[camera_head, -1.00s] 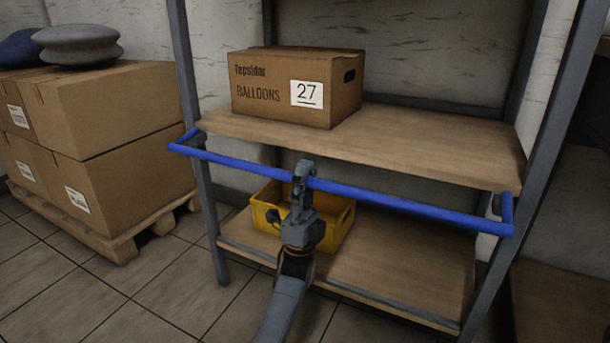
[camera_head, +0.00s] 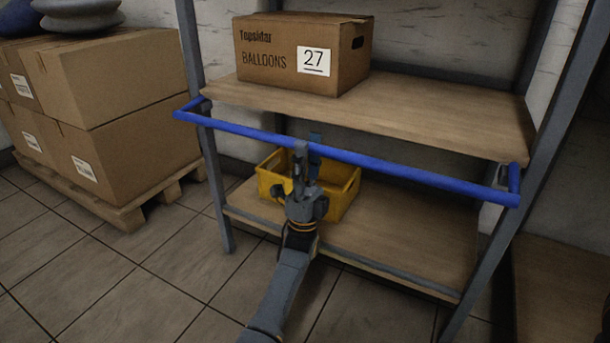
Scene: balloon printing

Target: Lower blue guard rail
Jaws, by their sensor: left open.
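The blue guard rail (camera_head: 400,171) runs across the front of the shelf rack, with a short bent arm at each end. It stands out from the rack a little below the upper shelf board. My left gripper (camera_head: 307,145) is open at the rail, left of its middle. One finger overlaps the front of the rail; the other shows above it and seems to pass behind. I cannot tell whether either finger touches the rail. My right gripper is not in view.
A balloon carton (camera_head: 280,58) marked 27 stands on the upper shelf (camera_head: 440,115). A yellow crate (camera_head: 345,195) sits on the lower shelf, behind my gripper. Stacked cartons (camera_head: 120,130) on a pallet stand at the left. The tiled floor in front is clear.

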